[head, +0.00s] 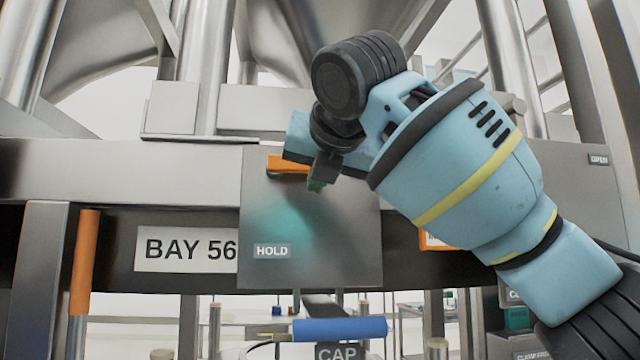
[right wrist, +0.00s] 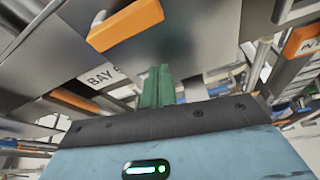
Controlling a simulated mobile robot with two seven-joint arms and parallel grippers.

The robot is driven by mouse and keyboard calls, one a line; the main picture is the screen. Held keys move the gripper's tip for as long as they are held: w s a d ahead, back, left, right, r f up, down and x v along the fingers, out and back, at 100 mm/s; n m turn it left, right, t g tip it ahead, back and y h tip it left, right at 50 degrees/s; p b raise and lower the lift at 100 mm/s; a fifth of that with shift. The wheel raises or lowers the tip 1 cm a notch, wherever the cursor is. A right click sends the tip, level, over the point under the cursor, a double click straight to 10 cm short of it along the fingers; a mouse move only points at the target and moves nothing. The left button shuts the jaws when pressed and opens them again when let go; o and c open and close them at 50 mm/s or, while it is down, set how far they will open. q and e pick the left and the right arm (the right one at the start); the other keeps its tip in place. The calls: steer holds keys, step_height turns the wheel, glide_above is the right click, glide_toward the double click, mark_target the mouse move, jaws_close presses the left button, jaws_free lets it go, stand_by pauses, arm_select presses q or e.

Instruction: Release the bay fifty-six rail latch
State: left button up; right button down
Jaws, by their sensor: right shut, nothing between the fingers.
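The bay fifty-six latch shows as an orange handle (head: 287,165) at the top of a grey metal plate (head: 345,240) with a HOLD label (head: 272,251). My gripper partly hides the handle in the head view. A white BAY 56 sign (head: 187,250) is left of the plate. My right gripper (head: 317,185) is in front of the plate, just below and right of the handle, its green fingers shut and empty. In the right wrist view, the orange handle (right wrist: 125,25) is up and left of the shut green fingers (right wrist: 157,86), apart from them. My left gripper is in neither view.
An upright orange-gripped bar (head: 84,262) stands at the left of the rail. A blue handle (head: 340,329) is below the plate near a CAP label (head: 338,353). Steel posts and a horizontal beam (head: 120,172) frame the bay.

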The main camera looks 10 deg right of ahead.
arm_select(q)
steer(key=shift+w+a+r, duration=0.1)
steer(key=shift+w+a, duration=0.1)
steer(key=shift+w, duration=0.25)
arm_select(e)
steer(key=v, duration=0.5)
steer(key=shift+a, duration=0.4)
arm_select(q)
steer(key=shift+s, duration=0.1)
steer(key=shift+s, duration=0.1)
arm_select(e)
steer(key=shift+f, duration=0.1)
